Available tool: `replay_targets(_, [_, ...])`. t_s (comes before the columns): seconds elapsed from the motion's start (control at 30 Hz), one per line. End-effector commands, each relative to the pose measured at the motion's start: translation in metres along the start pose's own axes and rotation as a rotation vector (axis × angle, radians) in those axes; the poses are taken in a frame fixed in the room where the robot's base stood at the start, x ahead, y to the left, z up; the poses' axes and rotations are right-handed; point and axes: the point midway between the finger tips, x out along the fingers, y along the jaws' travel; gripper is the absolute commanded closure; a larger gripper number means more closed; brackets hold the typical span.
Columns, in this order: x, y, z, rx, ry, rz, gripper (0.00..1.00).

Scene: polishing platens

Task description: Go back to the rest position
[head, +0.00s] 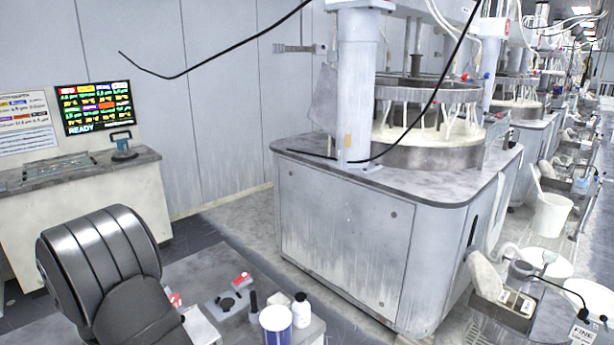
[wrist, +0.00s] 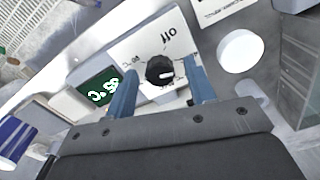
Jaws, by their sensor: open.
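My gripper (wrist: 160,78) shows in the wrist view with its two blue fingers apart. Between the fingers, beyond their tips, is a black round knob (wrist: 160,70) on a white panel with printed marks. I cannot tell how far the fingertips are from the knob, and nothing is visibly held. A green-lit display (wrist: 98,92) is left of the knob. In the head view, my dark arm fills the lower left, and the fingers are not visible there.
On the low bench stand a blue-and-white cup (head: 276,324), a white bottle (head: 301,312) with a black cap and a small dark bottle (head: 253,306). A red-and-white box (head: 242,280) lies behind. A large polishing machine (head: 345,235) stands to the right. Black cables hang above.

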Motion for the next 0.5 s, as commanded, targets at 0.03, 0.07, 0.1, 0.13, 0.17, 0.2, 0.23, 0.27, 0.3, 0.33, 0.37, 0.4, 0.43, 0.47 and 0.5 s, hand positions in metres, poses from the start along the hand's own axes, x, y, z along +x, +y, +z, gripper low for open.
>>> replay_targets(0.03, [-0.004, 0.000, -0.001, 0.000, 0.002, -0.001, 0.50])
replay_targets(0.07, [-0.006, 0.000, -0.001, 0.000, 0.003, -0.001, 0.50])
replay_targets(0.1, [-0.011, -0.001, -0.001, 0.000, 0.004, -0.002, 0.50])
replay_targets(0.13, [-0.015, -0.001, -0.001, 0.000, 0.004, -0.002, 0.50])
replay_targets(0.17, [-0.019, -0.001, -0.001, 0.000, 0.004, -0.002, 0.50])
replay_targets(0.2, [-0.026, -0.001, -0.001, 0.000, 0.005, -0.002, 0.50])
replay_targets(0.23, [-0.031, -0.001, -0.001, 0.000, 0.005, -0.002, 0.50])
replay_targets(0.27, [-0.036, -0.001, -0.001, 0.000, 0.005, -0.002, 0.50])
replay_targets(0.3, [-0.044, -0.001, -0.001, 0.000, 0.006, -0.003, 0.50])
replay_targets(0.33, [-0.050, -0.001, -0.001, 0.000, 0.005, -0.002, 0.50])
replay_targets(0.37, [-0.055, -0.001, -0.001, 0.000, 0.005, -0.003, 0.50])
replay_targets(0.4, [-0.063, -0.001, -0.001, 0.000, 0.005, -0.003, 0.50])
replay_targets(0.43, [-0.068, -0.001, -0.001, 0.000, 0.005, -0.003, 0.50])
replay_targets(0.47, [-0.074, -0.001, -0.001, 0.000, 0.005, -0.003, 0.50])
replay_targets(0.5, [-0.082, -0.001, -0.001, 0.000, 0.006, -0.003, 0.50])
